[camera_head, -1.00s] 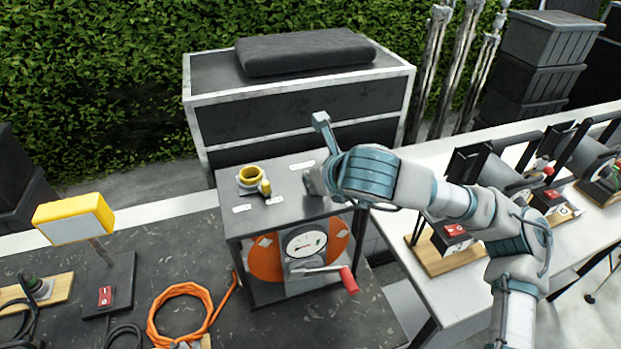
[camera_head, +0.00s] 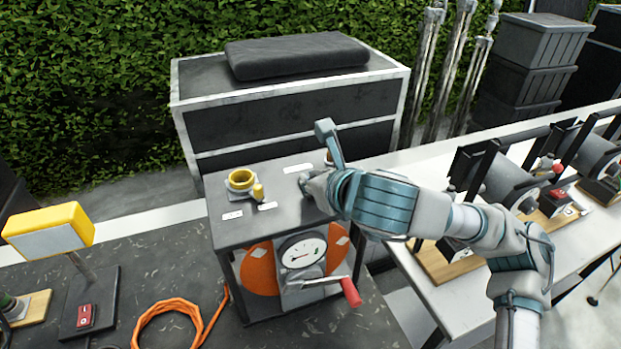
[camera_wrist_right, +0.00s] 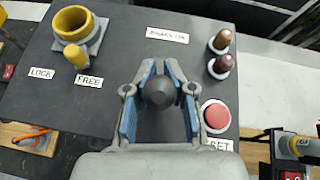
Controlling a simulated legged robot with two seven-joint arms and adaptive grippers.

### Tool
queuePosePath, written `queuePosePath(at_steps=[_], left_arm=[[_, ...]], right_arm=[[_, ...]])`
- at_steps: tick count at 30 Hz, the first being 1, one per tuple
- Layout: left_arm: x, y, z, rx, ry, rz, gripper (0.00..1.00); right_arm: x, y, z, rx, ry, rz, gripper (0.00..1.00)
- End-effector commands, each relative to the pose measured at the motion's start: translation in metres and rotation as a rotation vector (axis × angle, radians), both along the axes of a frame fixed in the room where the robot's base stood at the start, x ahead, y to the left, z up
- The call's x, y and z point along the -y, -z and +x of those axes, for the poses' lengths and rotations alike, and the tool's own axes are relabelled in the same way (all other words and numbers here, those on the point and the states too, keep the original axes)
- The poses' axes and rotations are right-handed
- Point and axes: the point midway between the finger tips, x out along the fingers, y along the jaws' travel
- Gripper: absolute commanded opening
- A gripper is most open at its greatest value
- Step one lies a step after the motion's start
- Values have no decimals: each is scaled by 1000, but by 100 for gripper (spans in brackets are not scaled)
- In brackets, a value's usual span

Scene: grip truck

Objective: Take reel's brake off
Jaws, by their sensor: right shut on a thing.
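The reel stands under a dark-topped stand (camera_head: 230,240), with an orange disc (camera_head: 261,270), a white gauge (camera_head: 302,253) and a red-handled crank (camera_head: 351,292). On top is a yellow ring with a small yellow handle (camera_head: 258,192). In the right wrist view this handle (camera_wrist_right: 76,57) sits nearer the FREE label (camera_wrist_right: 90,82) than the LOCK label (camera_wrist_right: 41,73). My right gripper (camera_head: 306,182) is low over the stand top. In the right wrist view its blue-lined fingers (camera_wrist_right: 158,95) are shut on a dark round knob (camera_wrist_right: 158,90). My left gripper is out of view.
In the right wrist view a red button (camera_wrist_right: 217,115) lies close right of the fingers, with two brownish knobs beyond. A yellow lamp (camera_head: 48,230) and orange cable (camera_head: 180,306) are at left. A white table (camera_head: 420,285) with machines is at right.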

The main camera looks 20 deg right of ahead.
Motion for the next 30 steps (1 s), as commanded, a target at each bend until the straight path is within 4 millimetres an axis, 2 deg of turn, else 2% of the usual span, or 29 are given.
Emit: queuePosePath(at_steps=[7, 8, 9, 22, 26, 30], left_arm=[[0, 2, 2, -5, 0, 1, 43], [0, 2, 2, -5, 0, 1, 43], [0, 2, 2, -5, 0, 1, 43], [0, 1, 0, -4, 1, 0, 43], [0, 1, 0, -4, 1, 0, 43], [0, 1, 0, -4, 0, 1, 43]], right_arm=[[-1, 1, -1, -4, -2, -4, 0], [-1, 1, -1, -4, -3, -3, 27], [-1, 2, -1, -4, -3, -3, 35], [0, 1, -1, -4, -2, -2, 35], [2, -8, -14, 0, -3, -2, 35], [6, -23, -40, 1, -3, -1, 35]])
